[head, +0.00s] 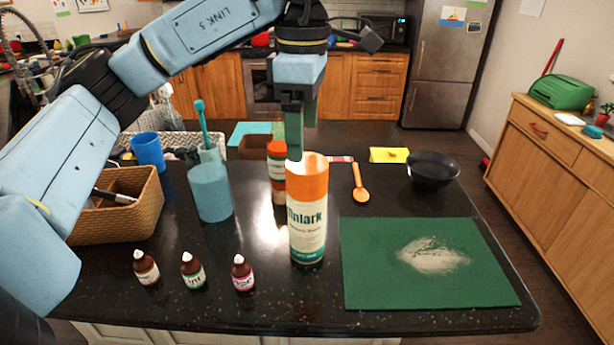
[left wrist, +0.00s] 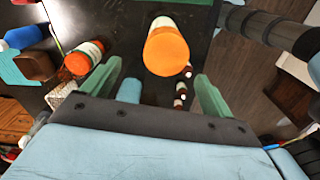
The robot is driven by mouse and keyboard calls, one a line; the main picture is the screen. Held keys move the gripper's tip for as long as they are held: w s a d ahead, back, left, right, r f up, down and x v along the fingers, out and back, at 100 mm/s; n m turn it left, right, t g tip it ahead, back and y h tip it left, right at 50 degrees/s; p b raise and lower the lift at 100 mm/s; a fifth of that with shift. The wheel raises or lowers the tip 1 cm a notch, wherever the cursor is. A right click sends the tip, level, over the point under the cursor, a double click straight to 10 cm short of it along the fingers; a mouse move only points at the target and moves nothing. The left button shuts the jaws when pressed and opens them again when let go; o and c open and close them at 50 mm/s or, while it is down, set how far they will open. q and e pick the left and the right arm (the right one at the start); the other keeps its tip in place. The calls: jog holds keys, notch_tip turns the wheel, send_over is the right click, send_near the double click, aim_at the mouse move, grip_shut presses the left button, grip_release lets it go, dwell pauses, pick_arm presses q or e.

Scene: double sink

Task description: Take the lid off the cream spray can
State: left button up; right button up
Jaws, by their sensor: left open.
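The cream spray can (head: 307,235) stands upright on the dark counter, with its orange lid (head: 309,181) on top. My left gripper (head: 296,145) points down over the can, and a fingertip overlaps the back edge of the lid in the head view. In the left wrist view the orange lid (left wrist: 166,52) lies ahead, between the lines of the two green fingers, which are spread apart with nothing between them. I cannot tell whether a finger touches the lid. My right gripper is not in view.
A second orange-topped can (head: 276,172) stands close behind. Several small brown bottles (head: 192,272) are at front left. A blue cup (head: 210,192) and a wicker basket (head: 118,205) stand left. A green mat (head: 385,285) with white powder and a black bowl (head: 433,171) are right.

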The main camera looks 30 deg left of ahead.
aim_at(307, 163)
pick_arm(q)
jog(key=shift+s+d+f, duration=0.1)
jog(key=shift+d+f, duration=0.05)
jog(key=shift+f, duration=0.95)
jog(key=shift+s+d+f, duration=0.1)
jog(key=shift+d+f, duration=0.05)
jog(key=shift+f, duration=1)
jog(key=shift+s+d+f, duration=0.1)
jog(key=shift+d+f, duration=0.05)
jog(key=shift+f, duration=0.95)
jog(key=shift+w, duration=0.1)
jog(key=c, duration=1.1)
